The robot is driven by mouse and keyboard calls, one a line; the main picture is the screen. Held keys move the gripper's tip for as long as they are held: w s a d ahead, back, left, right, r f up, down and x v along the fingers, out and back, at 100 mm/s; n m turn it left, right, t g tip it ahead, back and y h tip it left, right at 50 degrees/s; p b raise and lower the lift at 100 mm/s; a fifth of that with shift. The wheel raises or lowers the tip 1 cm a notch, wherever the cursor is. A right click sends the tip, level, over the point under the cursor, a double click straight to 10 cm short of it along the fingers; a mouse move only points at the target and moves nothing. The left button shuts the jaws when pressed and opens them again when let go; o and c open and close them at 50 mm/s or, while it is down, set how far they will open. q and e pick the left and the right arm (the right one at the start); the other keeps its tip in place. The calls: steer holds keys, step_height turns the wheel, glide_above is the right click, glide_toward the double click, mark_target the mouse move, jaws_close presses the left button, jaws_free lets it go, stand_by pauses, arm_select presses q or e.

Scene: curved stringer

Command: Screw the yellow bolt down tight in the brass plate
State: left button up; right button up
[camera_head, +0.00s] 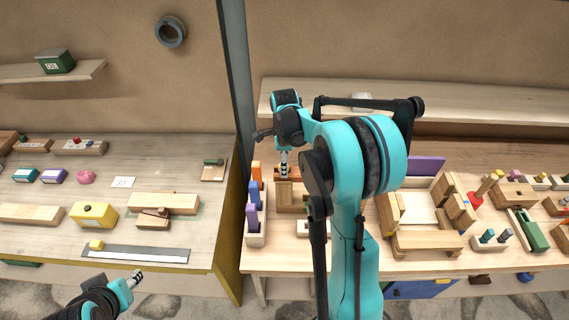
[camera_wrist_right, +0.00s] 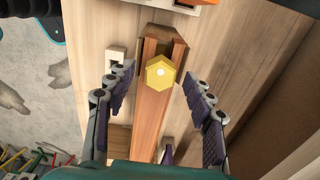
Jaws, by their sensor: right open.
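The yellow bolt (camera_wrist_right: 160,72) shows in the right wrist view as a hexagonal head with a pale dot in its middle. It sits over a reddish-brown wooden piece (camera_wrist_right: 150,120). I cannot make out the brass plate or the bolt's shank. My right gripper (camera_wrist_right: 159,76) is open, with one finger on each side of the bolt head and visible gaps to both. In the head view my right gripper (camera_head: 284,168) points down over the bench, and the bolt cannot be made out there. My left gripper (camera_head: 138,277) is empty at the lower left, clear of the bench.
A pale holder with coloured blocks (camera_head: 257,238) stands left of the work spot. A wooden tray (camera_head: 428,243) lies to the right. A dark upright post (camera_head: 237,80) divides the two benches. A shelf (camera_head: 480,107) runs behind. The left bench holds a yellow box (camera_head: 94,215) and other items.

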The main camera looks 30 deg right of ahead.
steer(key=shift+c, duration=0.3)
steer(key=c, duration=1.1)
steer(key=shift+o, duration=0.4)
steer(key=m, duration=0.4)
steer(key=shift+f+b, duration=0.1)
steer(key=shift+b, duration=0.3)
steer(key=m, duration=0.4)
steer(key=shift+a, duration=0.1)
steer(key=shift+c, duration=0.2)
steer(key=o, duration=1.2)
